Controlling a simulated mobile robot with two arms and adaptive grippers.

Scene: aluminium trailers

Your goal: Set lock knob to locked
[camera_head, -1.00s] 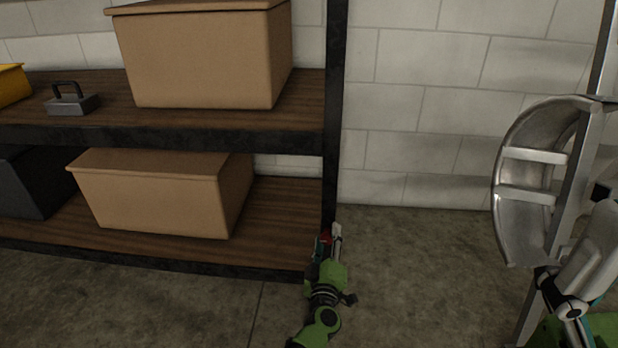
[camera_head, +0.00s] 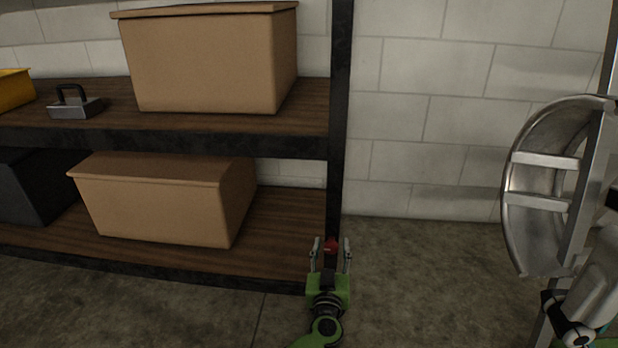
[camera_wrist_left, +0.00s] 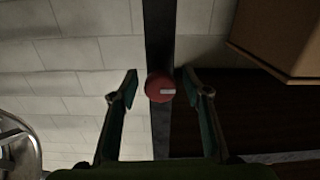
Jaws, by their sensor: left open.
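A round red lock knob (camera_head: 331,245) sits low on the dark shelf post. In the left wrist view the red knob (camera_wrist_left: 160,88) has a pale bar mark running from its middle toward the right. My left gripper (camera_head: 331,246) is open, with one finger on each side of the knob in the head view. In the left wrist view my left gripper (camera_wrist_left: 160,92) also has its fingers apart, with the knob between and beyond the tips. No contact shows. My right arm shows at the right edge of the head view; its gripper cannot be made out.
A dark-framed shelf (camera_head: 180,140) with wooden boards holds an upper brown box (camera_head: 205,60), a lower brown box (camera_head: 155,205), a grey handled block (camera_head: 75,105) and a yellow bin (camera_head: 14,88). A metal wheel fender (camera_head: 530,190) stands at right. Floor between is clear.

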